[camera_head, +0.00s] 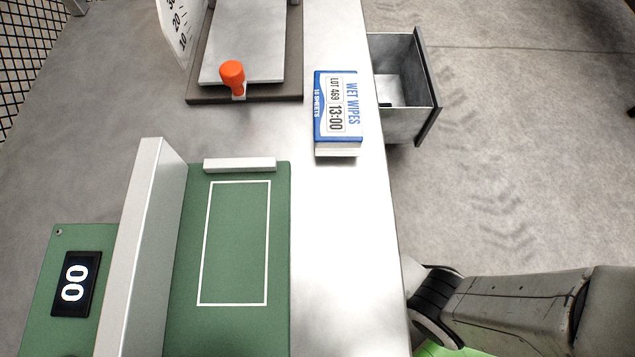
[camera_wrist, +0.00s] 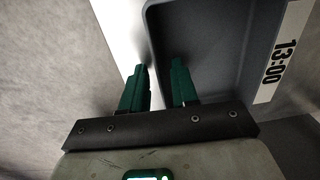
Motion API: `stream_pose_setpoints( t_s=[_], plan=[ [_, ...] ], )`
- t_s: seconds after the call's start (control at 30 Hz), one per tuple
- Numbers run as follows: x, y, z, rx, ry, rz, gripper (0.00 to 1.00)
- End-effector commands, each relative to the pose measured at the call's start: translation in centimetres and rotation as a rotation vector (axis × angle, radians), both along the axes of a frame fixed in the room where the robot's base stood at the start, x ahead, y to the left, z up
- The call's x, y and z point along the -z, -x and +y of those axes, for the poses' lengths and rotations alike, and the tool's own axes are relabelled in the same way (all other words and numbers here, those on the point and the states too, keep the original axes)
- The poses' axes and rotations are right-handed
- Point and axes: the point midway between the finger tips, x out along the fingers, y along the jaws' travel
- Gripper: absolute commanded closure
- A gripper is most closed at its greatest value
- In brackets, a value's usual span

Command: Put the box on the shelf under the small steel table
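A blue and white wet wipes box (camera_head: 337,108) lies on the steel table (camera_head: 340,230) near its right edge in the head view. Its label reads 13:00. In the wrist view my gripper (camera_wrist: 160,75) has two green fingers with a gap between them and nothing seen held. A dark grey tray or bin (camera_wrist: 215,45) with a 13:00 label (camera_wrist: 282,50) lies beyond the fingers. Its rim runs close to the fingertips; I cannot tell whether they touch. The gripper does not show in the head view, and no shelf under the table can be made out there.
An open metal drawer (camera_head: 403,85) juts from the table's right side. On the table are a green fixture with a white outline (camera_head: 233,240), a display reading 00 (camera_head: 75,283), and a plate with an orange knob (camera_head: 232,73). The floor at right (camera_head: 540,150) is clear.

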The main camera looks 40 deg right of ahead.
Motion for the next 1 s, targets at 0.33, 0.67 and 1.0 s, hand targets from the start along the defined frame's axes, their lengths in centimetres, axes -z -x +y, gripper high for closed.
stream_pose_setpoints(
  t_s=[0.33, 0.67, 1.0],
  plan=[
    [-0.5, 0.0, 0.0, 0.0, 0.0, -0.001, 0.67],
    [-6.4, 0.1, -0.2, 0.001, 0.0, -0.002, 0.67],
    [-11.5, 0.2, -0.4, 0.001, 0.0, -0.001, 0.67]
  ],
)
